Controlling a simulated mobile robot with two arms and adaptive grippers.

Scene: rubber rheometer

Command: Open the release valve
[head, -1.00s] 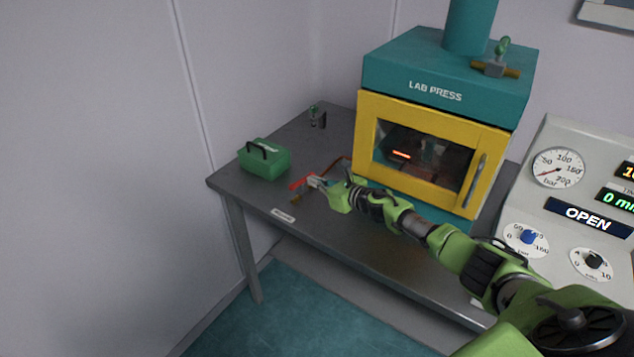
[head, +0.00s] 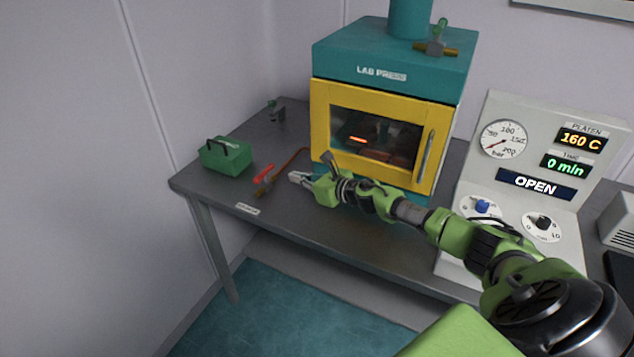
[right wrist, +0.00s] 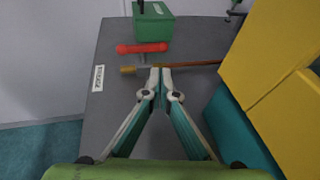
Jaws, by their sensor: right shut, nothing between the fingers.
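The release valve lies low on the table's left part. Its red handle (head: 263,173) sits beside a brass body (head: 262,190) with a copper pipe (head: 291,161) running back toward the press. In the right wrist view the red handle (right wrist: 142,48) lies crosswise, roughly along the line of the pipe (right wrist: 197,64). My right gripper (head: 293,177) is shut and empty, to the right of the red handle and apart from it. In the wrist view its fingertips (right wrist: 160,72) overlap the pipe; I cannot tell whether they touch. My left gripper is not in view.
A green box (head: 226,158) stands left of the valve. The lab press (head: 318,115) with its yellow door stands behind my right arm. A control panel (head: 520,120) reads OPEN, 160 C and 0 min. A label (head: 247,209) is at the table's front edge.

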